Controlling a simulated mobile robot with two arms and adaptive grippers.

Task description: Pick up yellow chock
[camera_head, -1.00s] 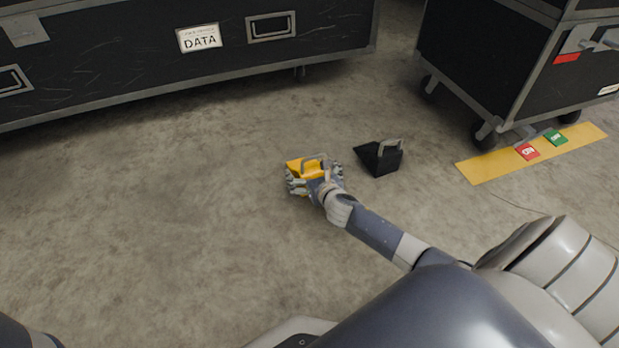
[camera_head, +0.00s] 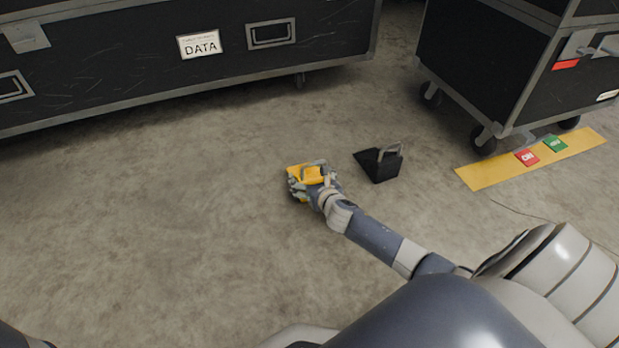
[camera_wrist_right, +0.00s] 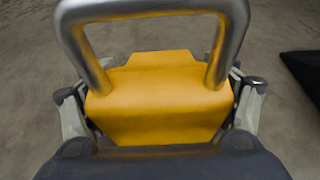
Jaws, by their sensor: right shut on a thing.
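The yellow chock (camera_head: 309,172) is a wedge with a grey metal handle, at the middle of the head view. My right gripper (camera_head: 313,184) is around it, with its fingers shut on the chock's sides. In the right wrist view the chock (camera_wrist_right: 160,100) fills the middle, between the two fingers of the right gripper (camera_wrist_right: 160,110), and its handle arches toward the camera. I cannot tell whether the chock touches the floor. My left gripper is not in view.
A black chock (camera_head: 379,163) with a grey handle stands just right of the yellow one. A long black case (camera_head: 120,65) marked DATA stands behind. A wheeled black case (camera_head: 490,70) stands at the right, near a yellow floor strip (camera_head: 480,177) with red and green tags. Floor at left is clear.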

